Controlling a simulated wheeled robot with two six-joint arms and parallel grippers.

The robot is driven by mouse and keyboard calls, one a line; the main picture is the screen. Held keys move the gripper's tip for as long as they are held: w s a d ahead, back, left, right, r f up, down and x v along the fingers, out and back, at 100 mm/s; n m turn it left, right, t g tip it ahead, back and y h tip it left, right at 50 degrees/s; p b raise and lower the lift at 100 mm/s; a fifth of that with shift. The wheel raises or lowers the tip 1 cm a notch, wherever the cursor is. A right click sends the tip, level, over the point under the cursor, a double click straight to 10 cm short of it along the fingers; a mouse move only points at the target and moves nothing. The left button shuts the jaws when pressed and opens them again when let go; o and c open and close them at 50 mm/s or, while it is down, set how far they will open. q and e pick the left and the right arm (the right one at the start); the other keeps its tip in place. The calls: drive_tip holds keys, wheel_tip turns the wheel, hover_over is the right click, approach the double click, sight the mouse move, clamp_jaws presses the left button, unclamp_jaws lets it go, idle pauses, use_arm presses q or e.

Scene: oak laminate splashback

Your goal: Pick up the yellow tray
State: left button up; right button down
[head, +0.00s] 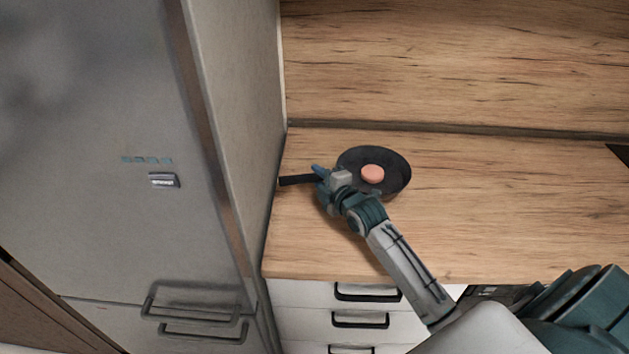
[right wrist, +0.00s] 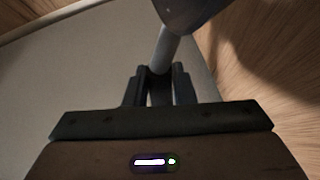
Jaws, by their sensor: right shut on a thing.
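No yellow tray shows in either view. A dark round frying pan (head: 398,170) with a round pinkish item (head: 372,174) in it is at the back left of the wooden worktop. Its black handle (head: 296,180) points left. My right gripper (head: 320,174) is shut on the handle, left of the pan's bowl. In the right wrist view, the fingers (right wrist: 160,84) close around the handle (right wrist: 166,50), and part of the pan (right wrist: 190,12) shows at the top. Whether the pan rests on the worktop or is lifted, I cannot tell. My left gripper is out of view.
A tall grey fridge-like cabinet (head: 90,130) stands close on the left, near the handle's end. The oak splashback (head: 450,65) rises behind.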

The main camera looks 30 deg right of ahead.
drive_tip(key=shift+w+a, duration=0.1)
drive_tip(key=shift+w, duration=0.4)
drive_tip(key=shift+w+a+r, duration=0.1)
drive_tip(key=shift+w, duration=0.2)
drive_tip(key=shift+f+p, duration=0.9)
drive_tip(key=shift+f, duration=0.9)
drive_tip(key=c, duration=1.2)
unclamp_jaws()
drive_tip(key=shift+s+f, duration=0.1)
drive_tip(key=shift+f, duration=0.05)
drive_tip(key=shift+s, duration=0.1)
